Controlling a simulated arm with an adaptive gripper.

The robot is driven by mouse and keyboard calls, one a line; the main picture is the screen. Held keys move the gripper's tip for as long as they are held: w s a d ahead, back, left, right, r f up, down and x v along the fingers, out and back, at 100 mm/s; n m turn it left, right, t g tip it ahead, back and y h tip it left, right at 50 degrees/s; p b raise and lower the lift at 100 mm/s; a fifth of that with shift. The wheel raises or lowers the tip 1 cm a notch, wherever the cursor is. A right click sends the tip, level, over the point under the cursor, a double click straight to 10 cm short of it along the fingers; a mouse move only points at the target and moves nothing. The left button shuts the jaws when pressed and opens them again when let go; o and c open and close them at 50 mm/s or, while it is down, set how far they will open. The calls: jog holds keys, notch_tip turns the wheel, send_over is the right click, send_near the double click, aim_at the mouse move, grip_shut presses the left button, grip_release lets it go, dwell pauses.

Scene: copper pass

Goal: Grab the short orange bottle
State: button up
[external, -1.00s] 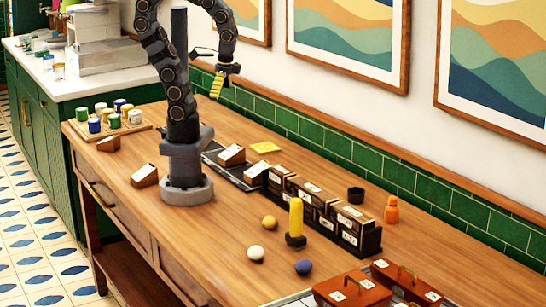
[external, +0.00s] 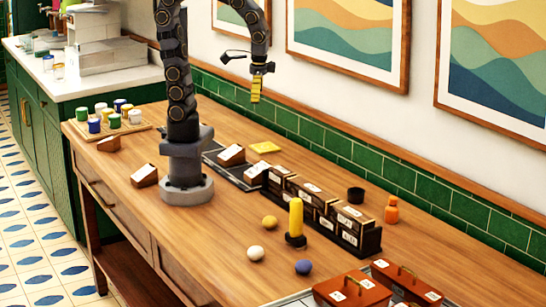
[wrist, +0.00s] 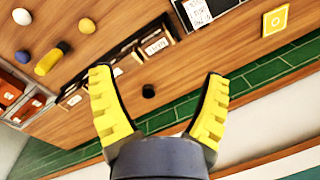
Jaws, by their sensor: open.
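The short orange bottle (external: 391,210) stands upright near the back edge of the wooden table, in front of the green tiles, right of a small black cup (external: 356,194). I cannot make out the bottle in the wrist view; the left finger may hide it. My gripper (external: 256,96) hangs high above the table, well left of the bottle, with yellow fingers. In the wrist view my gripper (wrist: 158,75) is open and empty, and the black cup (wrist: 148,91) shows between its fingers, far below.
A row of dark boxes (external: 322,208) stands left of the bottle. A yellow upright cylinder (external: 296,219) and several balls lie in front of it. Reddish cases (external: 352,290) stand at the front right. The tiled wall (external: 430,210) runs close behind the bottle.

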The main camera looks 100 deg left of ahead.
jog(key=w+f+n+t+y, duration=0.1)
jog(key=w+f+n, duration=0.15)
jog(key=w, duration=0.95)
jog(key=n+t, duration=0.1)
jog(key=t, duration=0.2)
send_near(389, 206)
jog(key=s+a+r, duration=0.3)
jog(key=s+a, duration=0.1)
jog(key=s, duration=0.1)
jog(key=shift+n+t, duration=0.3)
jog(key=shift+n, duration=0.25)
jog(key=w+d+f, duration=0.1)
jog(key=w+f, duration=0.1)
jog(key=w+d+f, duration=0.1)
jog(key=w+f, duration=0.1)
jog(key=f, duration=0.1)
jog(key=w+d+f, duration=0.1)
jog(key=w+f, duration=0.1)
jog(key=f, duration=0.1)
jog(key=shift+d+f, duration=0.25)
jog(key=shift+d, duration=0.05)
jog(key=shift+w+f, duration=0.15)
jog(key=shift+f, duration=0.1)
jog(key=shift+x, duration=1.15)
jog(key=shift+w+a+f, duration=0.25)
jog(key=shift+a+f, duration=0.05)
jog(key=shift+f, duration=0.05)
jog(key=x, duration=0.4)
jog(key=shift+w+a, duration=0.1)
jog(key=shift+a, duration=0.15)
